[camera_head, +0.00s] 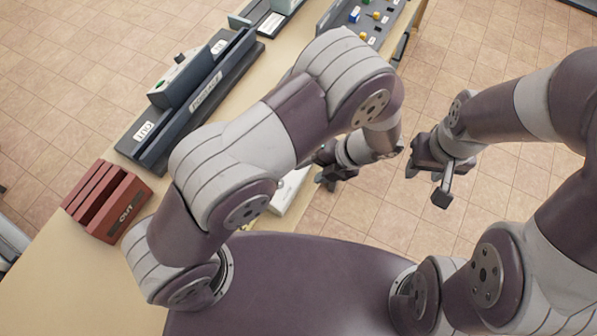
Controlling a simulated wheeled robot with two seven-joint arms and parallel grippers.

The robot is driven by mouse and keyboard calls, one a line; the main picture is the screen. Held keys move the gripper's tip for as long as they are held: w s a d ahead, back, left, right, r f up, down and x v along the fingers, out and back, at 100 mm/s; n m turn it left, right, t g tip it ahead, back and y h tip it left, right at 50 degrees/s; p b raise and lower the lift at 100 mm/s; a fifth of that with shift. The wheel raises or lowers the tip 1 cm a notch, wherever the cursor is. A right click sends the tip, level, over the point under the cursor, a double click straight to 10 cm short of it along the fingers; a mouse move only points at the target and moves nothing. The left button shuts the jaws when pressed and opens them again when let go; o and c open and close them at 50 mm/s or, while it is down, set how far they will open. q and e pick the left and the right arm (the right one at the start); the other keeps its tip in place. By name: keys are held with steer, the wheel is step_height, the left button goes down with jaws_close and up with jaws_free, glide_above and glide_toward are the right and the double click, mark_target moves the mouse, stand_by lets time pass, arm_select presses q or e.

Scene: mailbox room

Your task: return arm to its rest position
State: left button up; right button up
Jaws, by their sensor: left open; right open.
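My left arm (268,135) comes in from the left and reaches across the table's near edge. Its gripper (325,178) hangs near that edge, open, with nothing seen between its fingers. My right arm (520,108) comes in from the right. Its gripper (428,185) is over the tiled floor to the right of the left gripper, open and empty. The two grippers are apart.
The table (60,270) runs from lower left to upper right. On it are a red sorter marked OUT (118,205), a long dark machine (190,100), a white object (287,192) partly hidden by my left arm, and a panel with coloured knobs (368,18). Floor (490,215) lies open between my arms.

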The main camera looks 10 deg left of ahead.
arm_select(q)
steer(key=shift+d+r, duration=0.2)
steer(key=shift+r, duration=0.05)
arm_select(e)
steer(key=shift+r, duration=0.3)
